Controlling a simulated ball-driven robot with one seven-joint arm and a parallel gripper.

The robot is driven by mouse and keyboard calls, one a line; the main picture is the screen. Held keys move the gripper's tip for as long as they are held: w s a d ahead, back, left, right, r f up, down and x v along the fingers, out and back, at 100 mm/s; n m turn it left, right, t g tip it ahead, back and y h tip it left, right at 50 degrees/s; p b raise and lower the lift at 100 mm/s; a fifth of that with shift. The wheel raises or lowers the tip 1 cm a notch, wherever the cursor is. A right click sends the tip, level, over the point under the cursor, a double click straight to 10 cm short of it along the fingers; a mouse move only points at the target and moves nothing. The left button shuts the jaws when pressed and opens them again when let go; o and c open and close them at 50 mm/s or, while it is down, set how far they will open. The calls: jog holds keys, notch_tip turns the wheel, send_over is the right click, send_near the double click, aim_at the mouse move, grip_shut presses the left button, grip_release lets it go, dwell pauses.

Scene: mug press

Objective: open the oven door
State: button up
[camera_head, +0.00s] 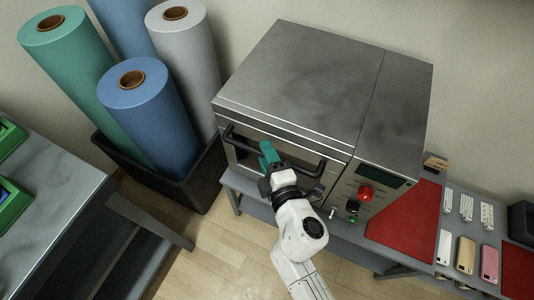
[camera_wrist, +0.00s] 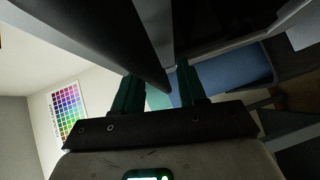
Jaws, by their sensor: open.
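The oven (camera_head: 305,75) is a large grey metal box on a bench, with its door at the front below the top's edge. The door looks shut. A dark bar handle (camera_head: 305,170) runs across the door front. My gripper (camera_head: 267,152) is at the middle of the handle, with its teal fingers open. In the wrist view, my gripper (camera_wrist: 158,75) shows two parted teal fingers, and a dark bar, apparently the handle (camera_wrist: 105,48), reaches in between them. I cannot tell whether the fingers touch it. My fingers and wrist hide part of the handle.
A control panel with a red button (camera_head: 365,194) is right of the door. A dark bin (camera_head: 190,186) with several fabric rolls (camera_head: 148,110) stands left of the oven. A grey table (camera_head: 55,180) is at the left. Phone cases (camera_head: 466,254) lie at the right. Wooden floor shows in front.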

jog(key=shift+w+a, duration=0.1)
jog(key=shift+w, duration=0.05)
grip_shut()
dwell(0.4)
jog(key=shift+f, duration=0.1)
